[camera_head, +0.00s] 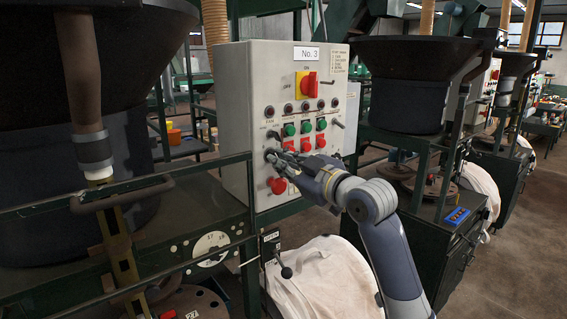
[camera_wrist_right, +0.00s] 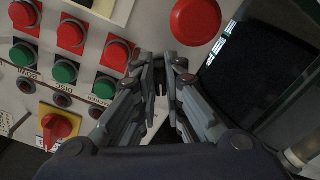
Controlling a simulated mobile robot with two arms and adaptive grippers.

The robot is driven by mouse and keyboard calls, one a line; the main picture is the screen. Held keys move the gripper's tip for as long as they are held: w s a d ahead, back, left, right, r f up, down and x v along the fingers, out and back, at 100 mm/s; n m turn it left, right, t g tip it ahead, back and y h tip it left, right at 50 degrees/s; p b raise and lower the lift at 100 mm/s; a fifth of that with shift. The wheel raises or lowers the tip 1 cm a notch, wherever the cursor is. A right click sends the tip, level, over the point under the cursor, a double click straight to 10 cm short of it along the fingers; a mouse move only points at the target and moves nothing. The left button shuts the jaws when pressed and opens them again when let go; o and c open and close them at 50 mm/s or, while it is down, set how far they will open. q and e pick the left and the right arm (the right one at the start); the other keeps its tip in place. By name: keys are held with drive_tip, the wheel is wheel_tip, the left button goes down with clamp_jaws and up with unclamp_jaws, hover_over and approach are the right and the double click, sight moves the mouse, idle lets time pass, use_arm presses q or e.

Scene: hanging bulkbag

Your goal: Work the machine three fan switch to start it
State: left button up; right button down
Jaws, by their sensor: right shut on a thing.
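The control panel marked No. 3 (camera_head: 232,95) is a pale upright box. It has a red and yellow main switch (camera_head: 306,84), a row of indicator lamps, green and red buttons and a red mushroom button (camera_head: 277,186). My right gripper (camera_head: 276,157) is at the panel's left column, above the mushroom button. In the wrist view its fingers (camera_wrist_right: 161,76) are closed in on a small dark switch (camera_wrist_right: 160,88), mostly hidden between them. I cannot tell whether this switch is turned. My left gripper is not in view.
A green rail (camera_head: 120,190) and a dark hopper (camera_head: 90,80) stand left of the panel. A white bag (camera_head: 325,280) hangs below it. A black-knobbed lever (camera_head: 286,271) sticks out in front. Another machine (camera_head: 410,85) stands at right, with open floor beyond.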

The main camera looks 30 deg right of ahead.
drive_tip(key=shift+a+m+p, duration=0.15)
drive_tip(key=shift+m+p, duration=2.1)
drive_tip(key=shift+m, duration=0.7)
drive_tip(key=shift+a+m+p, duration=0.15)
drive_tip(key=shift+m+p, duration=2.1)
drive_tip(key=shift+m, duration=0.7)
drive_tip(key=shift+f, duration=0.1)
drive_tip(key=c, duration=1.7)
unclamp_jaws()
drive_tip(key=shift+s, duration=0.1)
